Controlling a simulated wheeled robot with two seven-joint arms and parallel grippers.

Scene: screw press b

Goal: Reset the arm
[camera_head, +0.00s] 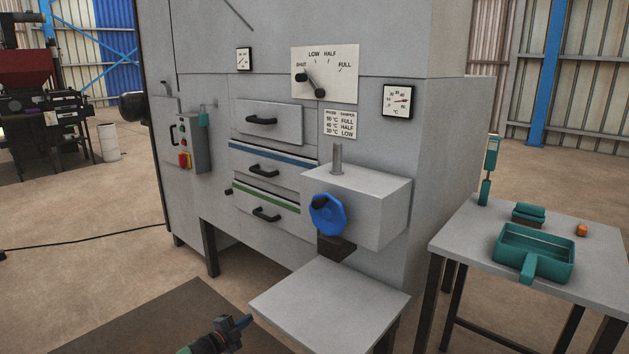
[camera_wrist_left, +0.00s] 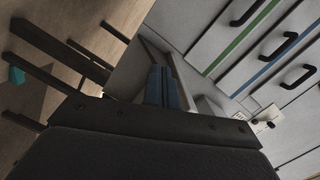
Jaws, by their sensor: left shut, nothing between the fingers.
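My left gripper (camera_head: 236,325) shows at the bottom of the head view, low in front of the small grey table below the press. Its fingers are shut with nothing between them, and they touch nothing. In the left wrist view the closed blue-grey fingers (camera_wrist_left: 163,88) point toward the small table and the machine front. The right gripper is in neither view. The grey machine (camera_head: 450,130) stands ahead, with a blue handwheel (camera_head: 327,214) on its box and a damper lever (camera_head: 311,84) on the SHUT–LOW–HALF–FULL plate.
The small grey table (camera_head: 335,305) stands close ahead of the gripper. A side table (camera_head: 455,241) at right holds a teal scoop tray (camera_head: 535,252), a teal-handled brush and an orange item (camera_head: 581,230). Drawers with black handles (camera_head: 265,170) front the machine. Open floor lies at left.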

